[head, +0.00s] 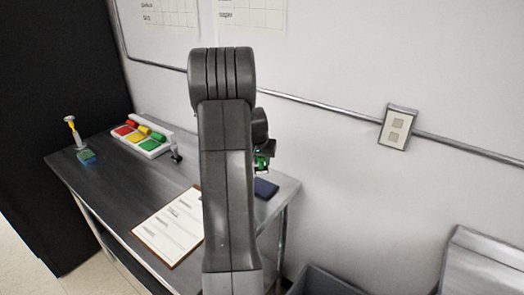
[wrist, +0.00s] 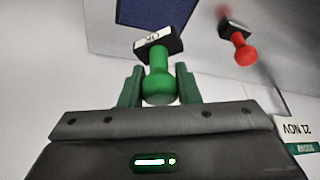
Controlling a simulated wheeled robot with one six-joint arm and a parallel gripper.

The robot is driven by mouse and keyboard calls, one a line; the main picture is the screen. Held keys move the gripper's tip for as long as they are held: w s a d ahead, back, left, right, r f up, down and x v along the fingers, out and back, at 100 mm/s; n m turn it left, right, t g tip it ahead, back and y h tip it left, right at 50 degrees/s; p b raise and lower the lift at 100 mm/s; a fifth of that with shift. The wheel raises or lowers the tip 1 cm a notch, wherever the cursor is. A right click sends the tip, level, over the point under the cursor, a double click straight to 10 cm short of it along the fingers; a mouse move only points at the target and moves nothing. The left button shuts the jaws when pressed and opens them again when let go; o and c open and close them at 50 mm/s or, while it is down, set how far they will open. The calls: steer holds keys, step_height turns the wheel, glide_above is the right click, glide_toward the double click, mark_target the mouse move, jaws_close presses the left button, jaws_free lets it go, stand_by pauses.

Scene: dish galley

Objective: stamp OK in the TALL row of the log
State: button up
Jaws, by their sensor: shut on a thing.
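My gripper (wrist: 159,88) is shut on a green-handled stamp (wrist: 159,62). Its black block has a white face with small lettering that looks like OK, though it is hard to read. In the head view my arm hides most of the gripper (head: 264,160), and only a bit of green shows there, above the right end of the table. The log (head: 172,228) appears to be the white sheet on a brown board at the table's front. My arm covers its right edge, and its row names are too small to read.
A dark blue pad (head: 265,188) lies at the table's right end; a blue patch (wrist: 158,12) tops the wrist view. A red-handled stamp (wrist: 238,45) is at its upper right.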

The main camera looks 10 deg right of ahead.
mark_target(261, 169)
steer(key=shift+s+f+b, duration=0.15)
steer(key=shift+f+b, duration=0.25)
steer(key=shift+f, duration=0.25)
steer(key=shift+f+b, duration=1.25)
steer(key=shift+f, duration=1.05)
steer(key=shift+f+b, duration=0.6)
steer(key=shift+b, duration=0.1)
stand_by(0.3)
steer(key=shift+r+p, duration=1.9)
steer(key=shift+r, duration=1.7)
